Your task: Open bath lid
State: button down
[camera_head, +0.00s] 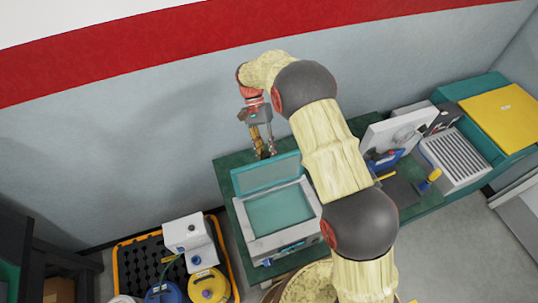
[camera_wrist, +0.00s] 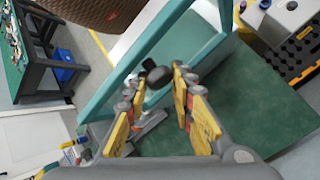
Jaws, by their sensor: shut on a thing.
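The bath (camera_head: 312,192) is a pale box with a teal interior, standing on the green bench. Its teal-framed, see-through lid (camera_head: 236,181) is raised along the back side, leaving the basin uncovered. In the wrist view the lid frame (camera_wrist: 133,62) runs diagonally past my fingers. My gripper (camera_head: 266,155) is at the lid's far upper edge, pointing down. In the wrist view my gripper (camera_wrist: 158,92) has its yellow-padded fingers on either side of a black knob (camera_wrist: 158,74), and it is shut on this lid knob. The exact finger contact is partly hidden.
The green bench (camera_head: 226,166) extends right to a white instrument (camera_head: 388,132), a slotted rack (camera_head: 455,158) and a yellow-topped box (camera_head: 500,115). A black and orange floor tray (camera_head: 142,262) with a white device (camera_head: 187,234) is at lower left. The wall is close behind.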

jog(key=shift+s+a+f, duration=0.1)
jog(key=shift+a+f, duration=0.1)
jog(key=c, duration=2)
grip_release()
jog(key=shift+o, duration=1.4)
jog(key=shift+a, duration=0.15)
jog(key=shift+o, duration=1.1)
jog(key=shift+r, duration=0.1)
jog(key=v, duration=1.2)
